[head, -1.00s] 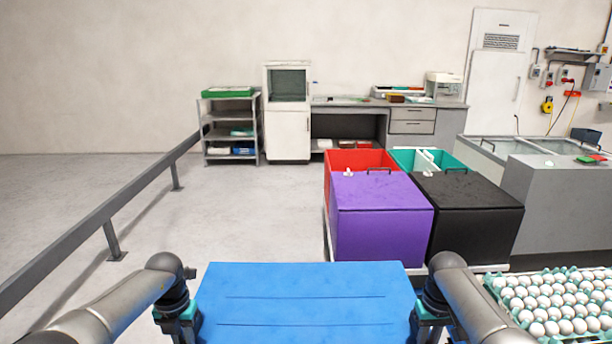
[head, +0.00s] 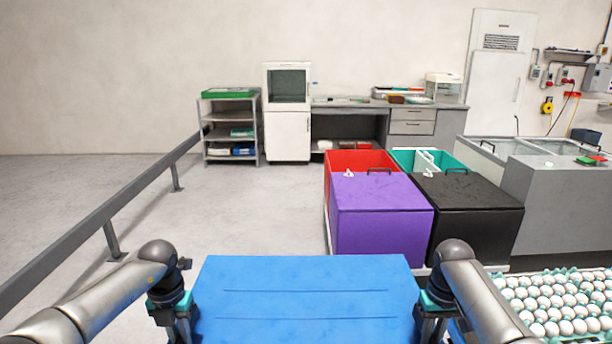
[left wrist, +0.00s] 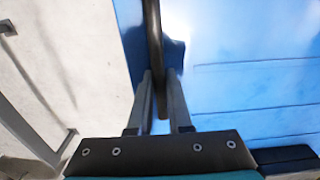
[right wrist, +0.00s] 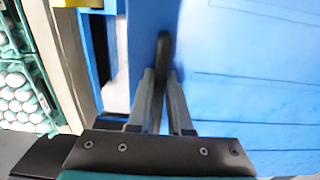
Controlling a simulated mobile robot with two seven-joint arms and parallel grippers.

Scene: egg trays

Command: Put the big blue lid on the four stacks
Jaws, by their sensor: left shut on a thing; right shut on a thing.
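The big blue lid (head: 305,300) is a wide flat panel at the bottom middle of the head view, held between my two arms. My left gripper (left wrist: 157,85) is shut on a dark handle at the lid's left side; the lid (left wrist: 250,85) fills the right of the left wrist view. My right gripper (right wrist: 161,85) is shut on a similar dark handle at the other side; the lid (right wrist: 250,80) fills the right of the right wrist view. Egg trays with white eggs (head: 555,300) stand at the lower right. Whatever lies under the lid is mostly hidden.
Red (head: 350,160), purple (head: 382,225), green (head: 465,158) and black (head: 475,225) bins stand ahead on a pale base. A grey rail (head: 100,220) runs along the left. The floor (head: 250,210) between rail and bins is clear.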

